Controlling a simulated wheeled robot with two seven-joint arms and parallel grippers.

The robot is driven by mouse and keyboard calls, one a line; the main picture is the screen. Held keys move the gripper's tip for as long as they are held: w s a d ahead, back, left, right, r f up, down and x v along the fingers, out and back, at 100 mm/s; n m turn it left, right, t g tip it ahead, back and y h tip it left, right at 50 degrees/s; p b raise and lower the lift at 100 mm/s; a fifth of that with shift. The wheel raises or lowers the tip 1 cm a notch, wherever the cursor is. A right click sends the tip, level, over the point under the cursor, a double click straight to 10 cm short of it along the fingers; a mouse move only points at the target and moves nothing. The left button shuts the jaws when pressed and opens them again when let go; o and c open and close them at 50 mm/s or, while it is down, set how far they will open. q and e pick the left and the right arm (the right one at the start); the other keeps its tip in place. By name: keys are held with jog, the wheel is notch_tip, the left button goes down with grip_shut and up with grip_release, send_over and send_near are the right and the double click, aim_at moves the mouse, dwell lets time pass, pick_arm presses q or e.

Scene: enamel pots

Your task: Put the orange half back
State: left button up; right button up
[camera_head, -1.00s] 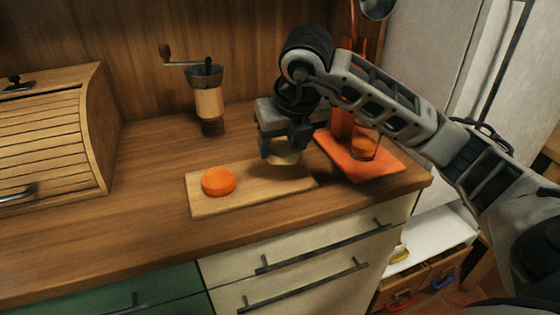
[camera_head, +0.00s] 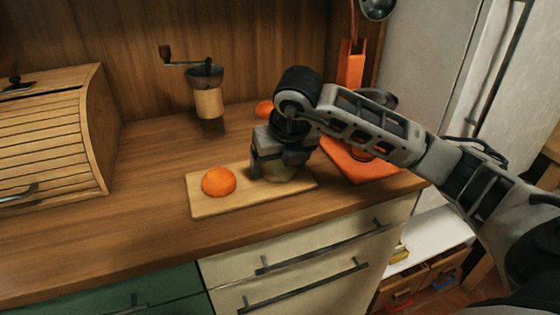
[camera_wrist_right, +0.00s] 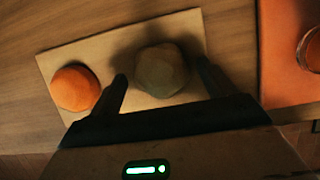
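An orange half (camera_head: 219,181) sits on the left part of a pale wooden cutting board (camera_head: 207,207), its rounded side seemingly up. It also shows in the wrist view (camera_wrist_right: 75,88). A dull greenish-yellow round thing (camera_head: 281,174) lies on the right part of the board. My right gripper (camera_head: 277,167) is low over that thing. In the wrist view its fingers stand on either side of the greenish thing (camera_wrist_right: 161,70), with small gaps, so it looks open. Another orange thing (camera_head: 264,109) stands at the back of the counter, partly hidden by my gripper. My left gripper is not in view.
A grinder (camera_head: 208,103) stands behind the board, and a wooden bread box (camera_head: 45,135) at the left. An orange mat (camera_head: 372,173) lies right of the board; its glass (camera_wrist_right: 314,50) is mostly hidden by my arm in the head view. The counter left of the board is clear.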

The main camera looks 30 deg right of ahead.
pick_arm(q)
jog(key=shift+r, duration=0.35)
pick_arm(e)
jog(key=shift+r, duration=0.25)
jog(key=shift+s+r, duration=0.1)
jog(key=shift+r, duration=0.2)
pick_arm(q)
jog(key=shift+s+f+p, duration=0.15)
jog(key=shift+p, duration=0.25)
pick_arm(e)
jog(key=v, duration=1.1)
jog(key=shift+s, duration=0.15)
